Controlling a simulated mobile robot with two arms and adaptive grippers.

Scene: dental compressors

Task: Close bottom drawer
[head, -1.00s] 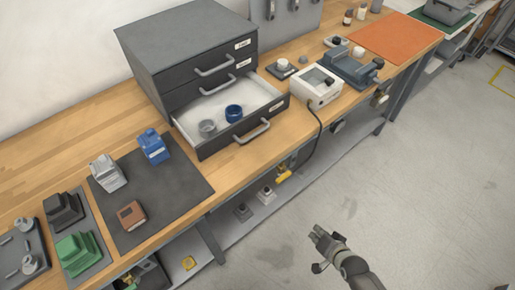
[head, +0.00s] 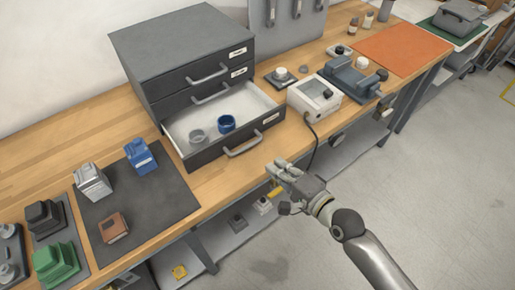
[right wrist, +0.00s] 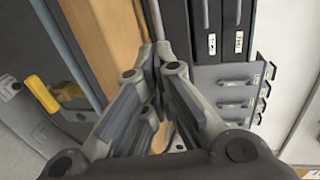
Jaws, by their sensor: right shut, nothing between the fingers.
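The bottom drawer (head: 235,140) of the dark grey cabinet (head: 185,50) is pulled out in the head view. The two drawers above are shut. My right gripper (head: 277,167) is shut and empty, in front of the bench edge, right of and below the drawer handle, apart from it. In the right wrist view its fingers (right wrist: 152,62) meet, with drawer fronts (right wrist: 221,28) beyond. My left gripper is not in view.
A white box device (head: 314,96) with a dark cable stands right of the open drawer. A dark mat (head: 150,215) with several blocks lies to the left. A lower shelf (head: 255,220) runs under the bench. The floor in front is clear.

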